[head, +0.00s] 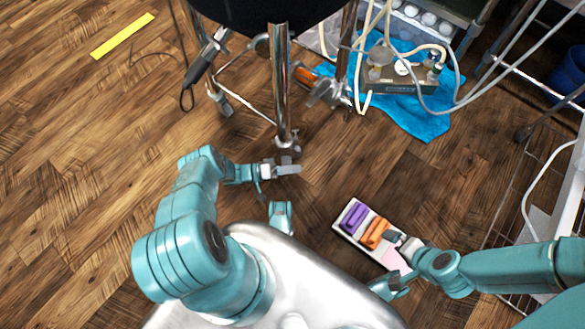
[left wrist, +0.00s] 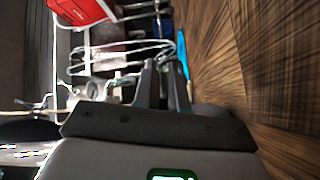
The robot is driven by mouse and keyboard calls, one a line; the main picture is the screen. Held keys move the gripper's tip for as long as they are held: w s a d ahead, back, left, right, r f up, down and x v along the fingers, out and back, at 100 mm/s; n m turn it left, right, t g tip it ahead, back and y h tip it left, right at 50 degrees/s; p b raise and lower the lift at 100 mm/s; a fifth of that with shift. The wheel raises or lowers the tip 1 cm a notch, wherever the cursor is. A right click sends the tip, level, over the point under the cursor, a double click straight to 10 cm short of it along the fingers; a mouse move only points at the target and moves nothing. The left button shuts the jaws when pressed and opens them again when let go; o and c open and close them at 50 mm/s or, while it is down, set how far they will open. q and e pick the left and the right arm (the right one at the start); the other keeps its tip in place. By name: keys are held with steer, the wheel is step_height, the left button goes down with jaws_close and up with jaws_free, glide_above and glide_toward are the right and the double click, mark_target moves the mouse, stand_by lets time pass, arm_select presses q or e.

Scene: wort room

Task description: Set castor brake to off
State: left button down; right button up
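A dark vessel (head: 262,12) stands on chrome legs at the top of the head view. The nearest chrome leg (head: 280,85) ends in a castor (head: 286,145) on the wood floor. The castor's brake lever is too small to make out, so its position cannot be told. My left gripper (head: 288,169) is just in front of this castor, low over the floor, apart from it. Its fingers (left wrist: 165,85) lie close together with nothing visible held. My right gripper (head: 402,246) is over the near end of a small tray; its fingers are not clear.
The pale tray (head: 344,226) holds a purple block (head: 354,216) and an orange block (head: 375,233). A pump unit (head: 398,80) with hoses sits on a blue cloth (head: 428,128). A cable and dark handle (head: 200,66) hang by the stand's left side. The left floor is clear around a yellow strip (head: 122,36).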

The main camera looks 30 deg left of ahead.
arm_select(q)
step_height(320, 180, up, 2)
steer(key=n, duration=0.4)
steer(key=shift+n, duration=0.3)
steer(key=shift+a+r+n, duration=0.1)
steer(key=shift+r+n, duration=0.25)
steer(key=shift+n, duration=0.45)
steer(key=shift+r+n, duration=0.35)
steer(key=shift+n, duration=0.45)
steer(key=c, duration=1.3)
jaws_free()
